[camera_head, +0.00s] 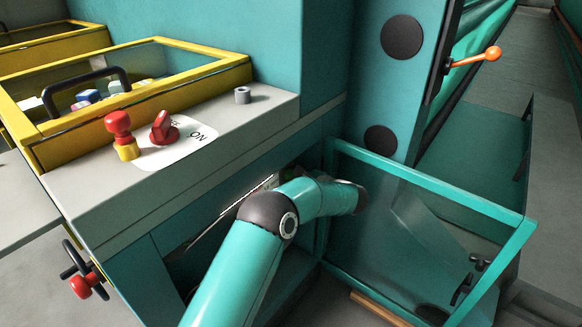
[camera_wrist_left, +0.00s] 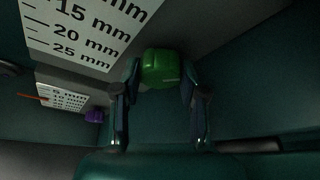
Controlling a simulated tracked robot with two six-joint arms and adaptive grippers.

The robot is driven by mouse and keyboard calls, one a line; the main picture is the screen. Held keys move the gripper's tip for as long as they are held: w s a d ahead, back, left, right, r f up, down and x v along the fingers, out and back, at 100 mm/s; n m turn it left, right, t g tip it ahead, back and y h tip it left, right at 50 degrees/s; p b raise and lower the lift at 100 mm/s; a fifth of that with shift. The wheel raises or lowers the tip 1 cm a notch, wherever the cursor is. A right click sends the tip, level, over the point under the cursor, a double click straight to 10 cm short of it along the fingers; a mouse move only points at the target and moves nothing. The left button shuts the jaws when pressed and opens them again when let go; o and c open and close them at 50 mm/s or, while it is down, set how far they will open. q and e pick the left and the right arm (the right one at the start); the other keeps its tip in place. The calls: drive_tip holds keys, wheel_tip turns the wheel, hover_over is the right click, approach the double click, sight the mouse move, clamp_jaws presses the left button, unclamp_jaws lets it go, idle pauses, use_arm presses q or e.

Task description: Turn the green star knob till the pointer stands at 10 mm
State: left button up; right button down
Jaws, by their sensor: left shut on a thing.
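The green star knob (camera_wrist_left: 162,68) shows at the upper middle of the left wrist view. My left gripper (camera_wrist_left: 160,82) has one finger on each side of it and is shut on it. Beside the knob is a white scale plate (camera_wrist_left: 85,28) with readable marks of 15, 20 and 25 mm; its upper part is cut off by the frame. I see no pointer on this part of the plate. In the head view my left arm reaches into the open teal cabinet, and its fingers and the knob are hidden there. My right gripper is not in view.
A smaller scale plate (camera_wrist_left: 62,97) with an orange pointer (camera_wrist_left: 32,97) and a purple knob (camera_wrist_left: 95,116) are at left. An open teal door frame (camera_head: 430,180) stands right of my arm. The counter above carries a red button (camera_head: 118,123) and a red switch (camera_head: 163,129).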

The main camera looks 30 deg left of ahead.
use_arm(q)
drive_tip(key=shift+w+d+f+m+p, duration=0.1)
drive_tip(key=shift+d+f+m+p, duration=0.1)
drive_tip(key=shift+d+m+p, duration=0.25)
drive_tip(key=shift+a, duration=0.1)
drive_tip(key=o, duration=0.9)
drive_tip(key=shift+f, duration=0.1)
drive_tip(key=shift+a, duration=0.1)
drive_tip(key=shift+g, duration=0.3)
drive_tip(key=v, duration=1.2)
